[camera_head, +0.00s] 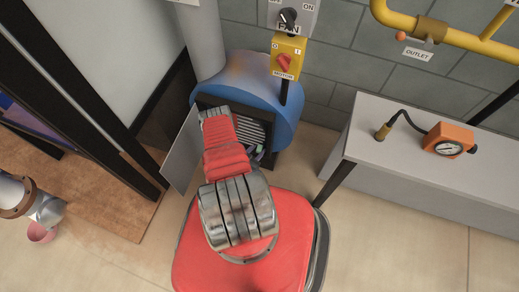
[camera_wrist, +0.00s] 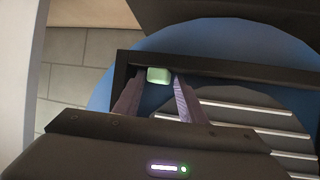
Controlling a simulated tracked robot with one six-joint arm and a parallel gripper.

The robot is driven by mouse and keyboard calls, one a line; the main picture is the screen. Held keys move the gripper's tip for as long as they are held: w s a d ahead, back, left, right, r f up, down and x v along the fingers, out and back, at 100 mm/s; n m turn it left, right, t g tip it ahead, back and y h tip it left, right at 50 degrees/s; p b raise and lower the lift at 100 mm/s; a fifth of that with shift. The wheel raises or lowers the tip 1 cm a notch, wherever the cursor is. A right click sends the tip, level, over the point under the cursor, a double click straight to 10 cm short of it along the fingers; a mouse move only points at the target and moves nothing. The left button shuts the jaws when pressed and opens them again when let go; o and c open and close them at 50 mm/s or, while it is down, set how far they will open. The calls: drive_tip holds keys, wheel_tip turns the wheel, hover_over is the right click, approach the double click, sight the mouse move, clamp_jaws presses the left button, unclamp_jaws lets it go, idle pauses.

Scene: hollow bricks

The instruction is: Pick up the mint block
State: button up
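The mint block (camera_wrist: 159,75) is a small pale green piece in the wrist view, at the upper edge of the dark frame of the blue housing's opening. My gripper (camera_wrist: 158,78) has its two purple fingers on either side of the block, near its level. A narrow gap seems to show between each finger and the block, so the gripper looks open. In the head view my arm reaches into the opening of the blue housing (camera_head: 288,112). The block cannot be made out there, and my arm hides most of the gripper.
A grey hinged door (camera_head: 182,152) stands open at the left of the opening. Slatted grey bars (camera_wrist: 240,120) lie inside to the right. A yellow motor switch (camera_head: 287,56) stands above. A grey bench (camera_head: 400,150) with an orange gauge (camera_head: 449,139) is at right.

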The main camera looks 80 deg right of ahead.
idle(0.5)
drive_tip(key=c, duration=0.9)
drive_tip(key=shift+a+r, duration=0.1)
